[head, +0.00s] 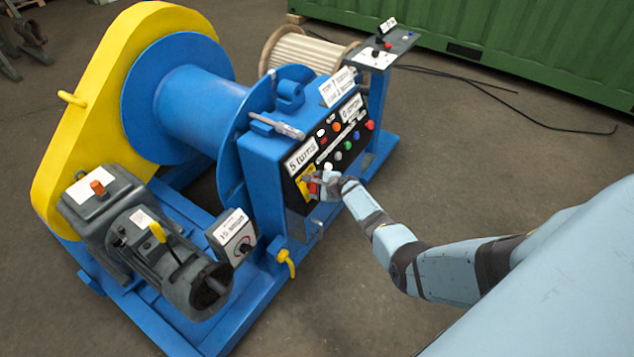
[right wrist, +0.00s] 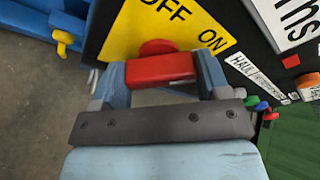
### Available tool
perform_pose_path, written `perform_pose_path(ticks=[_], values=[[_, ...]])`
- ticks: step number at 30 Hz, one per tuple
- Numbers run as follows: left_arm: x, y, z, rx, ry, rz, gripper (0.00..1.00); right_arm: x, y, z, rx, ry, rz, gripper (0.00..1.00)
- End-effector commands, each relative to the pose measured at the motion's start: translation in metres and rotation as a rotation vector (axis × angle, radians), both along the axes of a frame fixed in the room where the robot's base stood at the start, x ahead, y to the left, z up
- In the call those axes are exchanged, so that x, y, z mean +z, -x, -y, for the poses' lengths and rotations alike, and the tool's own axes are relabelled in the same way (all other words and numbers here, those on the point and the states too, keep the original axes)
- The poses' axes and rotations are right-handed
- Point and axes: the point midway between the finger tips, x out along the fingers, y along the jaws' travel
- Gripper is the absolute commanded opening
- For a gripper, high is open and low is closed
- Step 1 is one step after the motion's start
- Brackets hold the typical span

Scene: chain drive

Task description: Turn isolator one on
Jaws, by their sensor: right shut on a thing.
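A red isolator handle (right wrist: 160,68) sits on a yellow plate (right wrist: 128,32) marked OFF and ON in the right wrist view. The plate is on the black front panel of the blue winch's control box. My right gripper (right wrist: 161,78) has one finger at each end of the red handle and is shut on it. In the head view my right gripper (head: 319,185) is at the lower left of that panel and partly covers the yellow plate (head: 305,180). I cannot tell which mark the handle points to. My left gripper is not in view.
Coloured buttons (head: 348,145) lie just right of the gripper on the panel. A grey box with a dial (head: 238,243) and a yellow lever (head: 287,261) stand below left. A raised console (head: 388,48) is at the back. The floor at right is open, with black cables behind.

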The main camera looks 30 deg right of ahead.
Motion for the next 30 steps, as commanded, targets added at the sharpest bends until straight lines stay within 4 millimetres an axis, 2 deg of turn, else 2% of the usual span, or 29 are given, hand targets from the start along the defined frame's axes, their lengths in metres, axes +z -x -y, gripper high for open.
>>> perform_pose_path(ticks=[6,20,21,23,24,30], values=[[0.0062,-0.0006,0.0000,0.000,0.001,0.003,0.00,-0.0002,0.0004,0.0001,-0.020,-0.039,-0.017,0.45],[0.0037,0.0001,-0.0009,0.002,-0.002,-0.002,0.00,-0.0008,0.0006,0.0005,-0.026,-0.048,-0.020,0.45],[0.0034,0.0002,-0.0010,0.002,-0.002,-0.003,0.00,-0.0008,0.0006,0.0005,-0.026,-0.048,-0.020,0.78],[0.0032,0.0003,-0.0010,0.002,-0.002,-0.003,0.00,-0.0007,0.0005,0.0005,-0.026,-0.046,-0.020,0.92],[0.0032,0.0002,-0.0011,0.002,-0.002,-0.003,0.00,-0.0006,0.0005,0.0005,-0.026,-0.046,-0.020,0.95],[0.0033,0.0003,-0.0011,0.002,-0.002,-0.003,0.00,-0.0002,0.0002,0.0005,-0.025,-0.046,-0.019,0.95]])
